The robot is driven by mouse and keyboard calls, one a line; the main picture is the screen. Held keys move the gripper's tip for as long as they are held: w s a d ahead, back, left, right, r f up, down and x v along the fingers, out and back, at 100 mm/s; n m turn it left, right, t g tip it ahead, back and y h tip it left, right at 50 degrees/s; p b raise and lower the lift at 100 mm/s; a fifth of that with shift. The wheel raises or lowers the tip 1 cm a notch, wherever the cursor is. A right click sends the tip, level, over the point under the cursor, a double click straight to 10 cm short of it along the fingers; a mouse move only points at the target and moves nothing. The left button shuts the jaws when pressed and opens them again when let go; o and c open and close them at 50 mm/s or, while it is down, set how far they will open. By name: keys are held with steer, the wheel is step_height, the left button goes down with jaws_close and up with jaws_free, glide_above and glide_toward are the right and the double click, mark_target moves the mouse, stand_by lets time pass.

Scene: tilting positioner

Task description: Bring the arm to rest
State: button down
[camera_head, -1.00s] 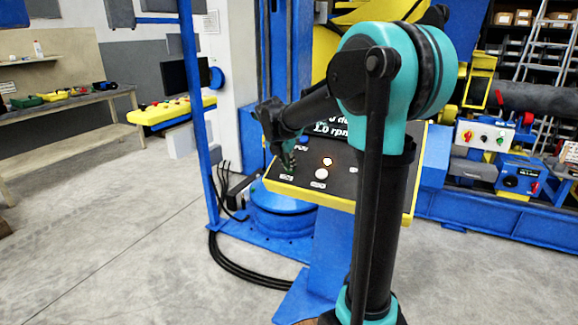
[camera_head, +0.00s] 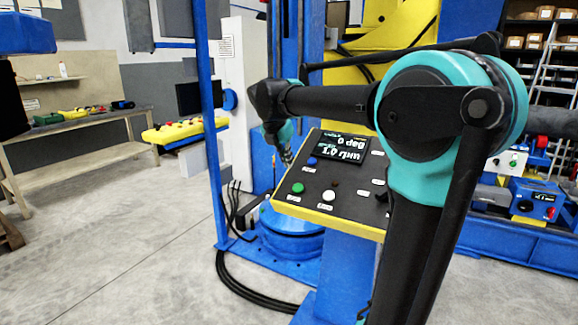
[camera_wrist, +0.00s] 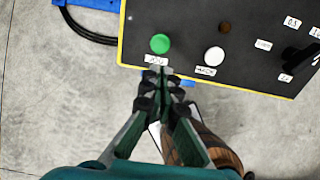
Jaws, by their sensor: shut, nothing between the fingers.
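My arm crosses the head view, its forearm level and its wrist bent down. My gripper (camera_head: 287,155) hangs at the left edge of a tilted black control panel (camera_head: 350,185) with a yellow rim. In the wrist view the fingers (camera_wrist: 160,78) are together and empty, with the tips just below the panel's edge and close to the green button (camera_wrist: 160,43) in the picture. Whether they touch the panel I cannot tell. A white button (camera_wrist: 214,55), a dark lamp (camera_wrist: 224,27) and a black knob (camera_wrist: 298,55) also show on the panel.
A blue post (camera_head: 211,130) stands left of the panel, with black cables (camera_head: 235,285) on the floor. A wooden barrel (camera_wrist: 212,148) shows below the panel in the wrist view. A workbench (camera_head: 75,125) stands far left. Open concrete floor (camera_head: 120,240) lies between.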

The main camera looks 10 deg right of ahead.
steer(key=s+d+f+m+y, duration=0.1)
steer(key=s+d+f+m, duration=0.1)
steer(key=s+f+m, duration=0.7)
steer(key=s+d+f+m+y, duration=0.1)
steer(key=s+d+f+m, duration=0.2)
steer(key=s+f+m, duration=0.6)
steer(key=s+d+f+m+y, duration=0.1)
steer(key=s+d+f+m, duration=0.2)
steer(key=s+f+m, duration=0.5)
step_height(320, 180, down, 4)
steer(key=m, duration=0.2)
steer(key=shift+s+d+r+m, duration=0.15)
steer(key=shift+s+d+m, duration=0.1)
steer(key=shift+s+m, duration=0.15)
steer(key=c, duration=2.3)
jaws_free()
